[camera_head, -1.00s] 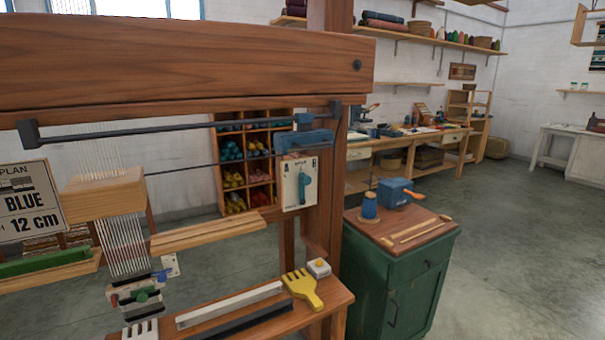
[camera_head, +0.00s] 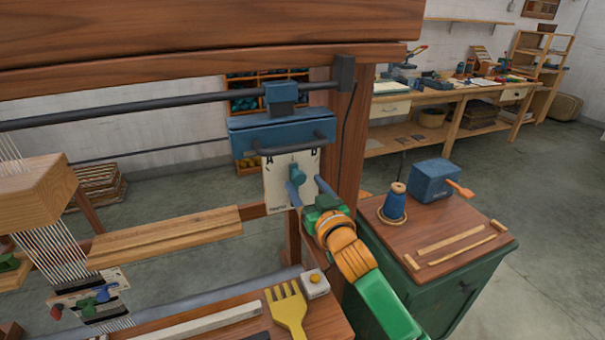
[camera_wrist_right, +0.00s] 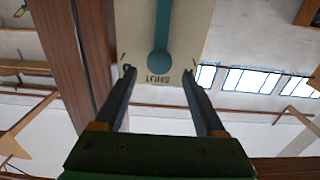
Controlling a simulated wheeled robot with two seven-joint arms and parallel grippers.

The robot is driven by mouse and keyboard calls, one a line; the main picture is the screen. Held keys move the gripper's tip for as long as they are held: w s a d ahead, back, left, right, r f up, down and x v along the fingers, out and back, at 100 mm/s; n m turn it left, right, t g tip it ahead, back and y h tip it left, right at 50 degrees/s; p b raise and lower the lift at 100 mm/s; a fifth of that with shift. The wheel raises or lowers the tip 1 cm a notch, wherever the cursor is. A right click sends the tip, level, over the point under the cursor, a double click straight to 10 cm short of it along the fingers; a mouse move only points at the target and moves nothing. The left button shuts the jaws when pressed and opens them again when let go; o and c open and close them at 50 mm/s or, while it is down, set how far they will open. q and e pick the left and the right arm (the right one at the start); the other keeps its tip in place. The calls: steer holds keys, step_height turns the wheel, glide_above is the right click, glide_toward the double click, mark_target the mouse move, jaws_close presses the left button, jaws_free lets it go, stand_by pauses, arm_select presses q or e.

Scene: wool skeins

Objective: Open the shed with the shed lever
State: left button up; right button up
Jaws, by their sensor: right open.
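The shed lever is a teal-blue handle (camera_head: 297,174) on a cream plate (camera_head: 275,186) marked A and B, hung on the loom below a blue housing (camera_head: 270,137). It also shows in the right wrist view (camera_wrist_right: 161,30), where its rounded end is near printed letters that seem to read SHUT. My right gripper (camera_head: 306,184) is open in front of the plate's lower right part. In the wrist view its two fingers (camera_wrist_right: 158,73) stand on either side of the lever's line, short of its end, with nothing between them. My left gripper is out of view.
The loom's wooden post (camera_head: 347,140) stands close to the right of the plate. A green cabinet (camera_head: 460,290) bearing a blue spool (camera_head: 395,205) stands at right.

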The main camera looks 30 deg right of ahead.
mark_target(301, 179)
steer(key=x, duration=0.3)
steer(key=shift+w+f, duration=0.2)
steer(key=shift+f, duration=0.05)
steer(key=shift+w+d+f, duration=0.1)
steer(key=shift+d, duration=0.15)
steer(key=shift+s, duration=0.2)
steer(key=shift+c, duration=0.2)
steer(key=shift+a, duration=0.15)
steer(key=c, duration=0.4)
jaws_close()
